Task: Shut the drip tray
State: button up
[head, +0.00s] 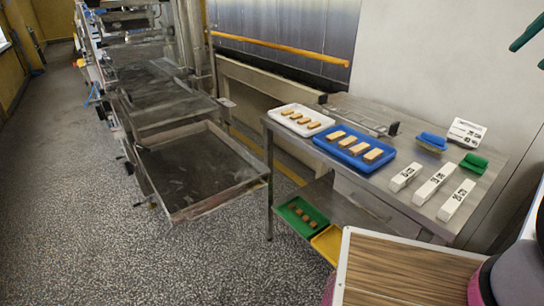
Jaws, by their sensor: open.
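The drip tray (222,197) is a shallow metal tray with a raised rim and a dark, stained floor. It is pulled out of the steel machine (130,55) at the left, low above the floor, and juts toward the table. Its front edge faces right and toward me. My gripper (526,56) shows only in part at the top right edge, as two dark green fingers held apart. It is open, with nothing seen between the fingers, and far from the tray. The rest of it is out of frame.
A steel table (402,207) stands right of the tray, with a white tray (283,121), a blue tray (318,141), brushes and white blocks on it. Green (289,229) and yellow (318,246) trays sit below. Speckled floor (110,240) is clear in front of the drip tray.

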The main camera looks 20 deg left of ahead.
aim_at(196, 171)
jog(key=u, duration=1.6)
